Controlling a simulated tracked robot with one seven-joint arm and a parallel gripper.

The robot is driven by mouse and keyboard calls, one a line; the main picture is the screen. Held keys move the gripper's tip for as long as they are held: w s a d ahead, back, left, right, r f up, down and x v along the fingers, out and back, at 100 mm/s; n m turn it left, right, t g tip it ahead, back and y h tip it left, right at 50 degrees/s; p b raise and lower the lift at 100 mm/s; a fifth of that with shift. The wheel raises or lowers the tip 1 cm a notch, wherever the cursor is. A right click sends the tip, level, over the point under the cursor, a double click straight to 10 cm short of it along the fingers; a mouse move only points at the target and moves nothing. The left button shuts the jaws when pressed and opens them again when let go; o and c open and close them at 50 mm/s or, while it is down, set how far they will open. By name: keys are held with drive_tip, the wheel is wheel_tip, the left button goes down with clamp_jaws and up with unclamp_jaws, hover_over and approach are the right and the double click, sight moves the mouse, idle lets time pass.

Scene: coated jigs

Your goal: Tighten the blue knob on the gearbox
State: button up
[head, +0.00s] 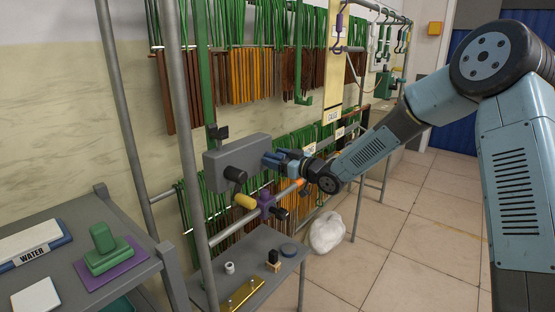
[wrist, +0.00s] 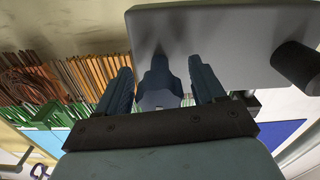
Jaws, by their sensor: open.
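The gearbox (head: 237,156) is a grey box on the frame in the middle of the head view, with a black cylinder (head: 235,174) on its front. In the wrist view the gearbox (wrist: 225,35) fills the upper right, with the black cylinder (wrist: 296,66) at the right edge. A dark blue lobed knob (wrist: 160,82) shows between my fingers, close to the gearbox face. My gripper (head: 268,157) is at the gearbox's right end; in the wrist view my gripper (wrist: 160,66) is open, one finger on each side of the knob, with visible gaps. In the head view my fingers hide the knob.
A purple fitting (head: 266,204) with a yellow handle (head: 245,201) sits on the frame below the gearbox. A grey upright pole (head: 183,130) stands left of it. A low grey table (head: 257,243) holds small parts. Floor at right is clear.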

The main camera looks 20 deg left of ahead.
drive_tip(key=shift+c, duration=0.5)
drive_tip(key=c, duration=0.9)
drive_tip(key=shift+d, duration=0.15)
drive_tip(key=shift+c, duration=0.3)
